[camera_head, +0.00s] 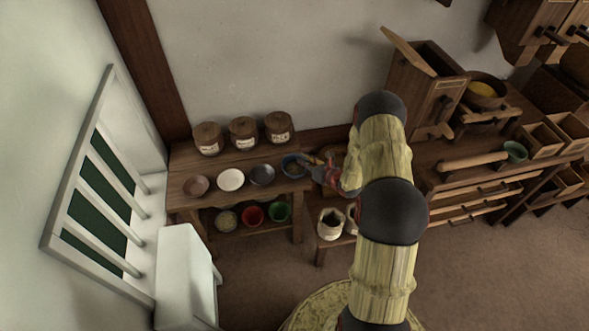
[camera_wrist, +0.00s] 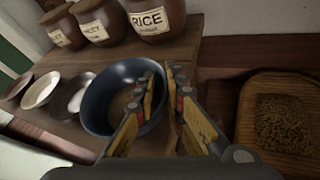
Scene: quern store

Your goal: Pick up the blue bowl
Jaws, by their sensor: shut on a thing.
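The blue bowl (camera_head: 292,166) stands at the right end of the wooden shelf's top, the last in a row of bowls. In the wrist view the blue bowl (camera_wrist: 96,103) is upright and looks to have something brownish in its bottom. My gripper (camera_head: 308,163) reaches it from the right. In the wrist view my gripper (camera_wrist: 165,100) is shut on the bowl's right rim, one finger inside the bowl and one outside. Whether the bowl touches the shelf is hard to tell.
A brown bowl (camera_head: 196,186), a white bowl (camera_head: 231,180) and a grey bowl (camera_head: 262,175) stand left of it, the grey one close. Lidded jars, one a RICE jar (camera_wrist: 152,18), stand behind. A wooden tray of grain (camera_wrist: 285,122) lies at right.

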